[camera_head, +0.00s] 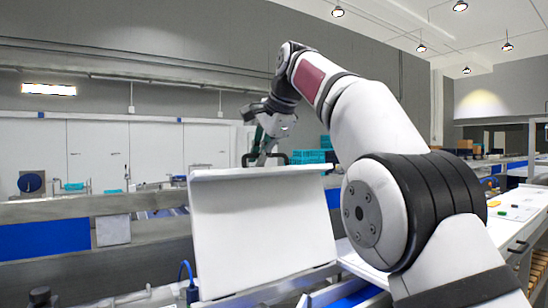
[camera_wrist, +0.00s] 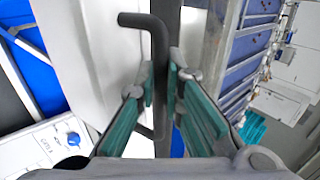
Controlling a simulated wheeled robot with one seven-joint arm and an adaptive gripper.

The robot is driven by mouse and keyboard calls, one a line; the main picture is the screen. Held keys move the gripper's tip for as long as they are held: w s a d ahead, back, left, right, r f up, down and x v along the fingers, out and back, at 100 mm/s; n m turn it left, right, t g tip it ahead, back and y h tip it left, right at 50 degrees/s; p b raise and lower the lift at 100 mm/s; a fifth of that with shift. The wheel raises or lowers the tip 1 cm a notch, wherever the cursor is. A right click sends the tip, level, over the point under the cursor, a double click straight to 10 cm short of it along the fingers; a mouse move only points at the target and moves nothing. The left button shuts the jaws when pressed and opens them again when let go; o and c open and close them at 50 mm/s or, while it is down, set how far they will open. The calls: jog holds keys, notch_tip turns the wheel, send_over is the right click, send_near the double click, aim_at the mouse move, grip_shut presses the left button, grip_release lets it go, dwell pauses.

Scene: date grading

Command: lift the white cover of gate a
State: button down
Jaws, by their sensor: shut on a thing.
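The white cover (camera_head: 262,230) stands steeply tilted, nearly upright, in the middle of the head view, with its broad face towards the camera. A dark bar handle (camera_wrist: 158,45) is on it; in the head view the handle (camera_head: 300,156) shows at the top edge. My gripper (camera_wrist: 163,80) has its teal fingers on both sides of the bar and is shut on it. In the head view my gripper (camera_head: 264,152) is at the cover's top edge, its fingertips partly hidden. Part of the white cover (camera_wrist: 95,50) also shows left of the bar in the wrist view.
A white panel with a blue knob (camera_wrist: 73,139) is at lower left in the wrist view; its lettering is too small to read surely. Teal crates (camera_head: 308,157) stand behind the cover. A counter with small coloured items (camera_head: 515,208) is at right. Rails and blue panels (camera_head: 52,236) run left.

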jog(key=shift+w+a, duration=0.25)
jog(key=shift+w, duration=0.15)
jog(key=c, duration=1.7)
grip_release()
jog(key=shift+f, duration=0.1)
jog(key=shift+s, duration=0.1)
jog(key=shift+v, duration=1.35)
jog(key=shift+s+d+r, duration=0.2)
jog(key=shift+s+r, duration=0.1)
jog(key=shift+s+d+f, duration=0.1)
jog(key=shift+s+d, duration=0.9)
jog(key=shift+s, duration=0.6)
jog(key=shift+s+d, duration=1)
jog(key=shift+s, duration=0.6)
jog(key=shift+s+d+f, duration=0.1)
jog(key=shift+s+d, duration=0.9)
jog(key=shift+s, duration=0.65)
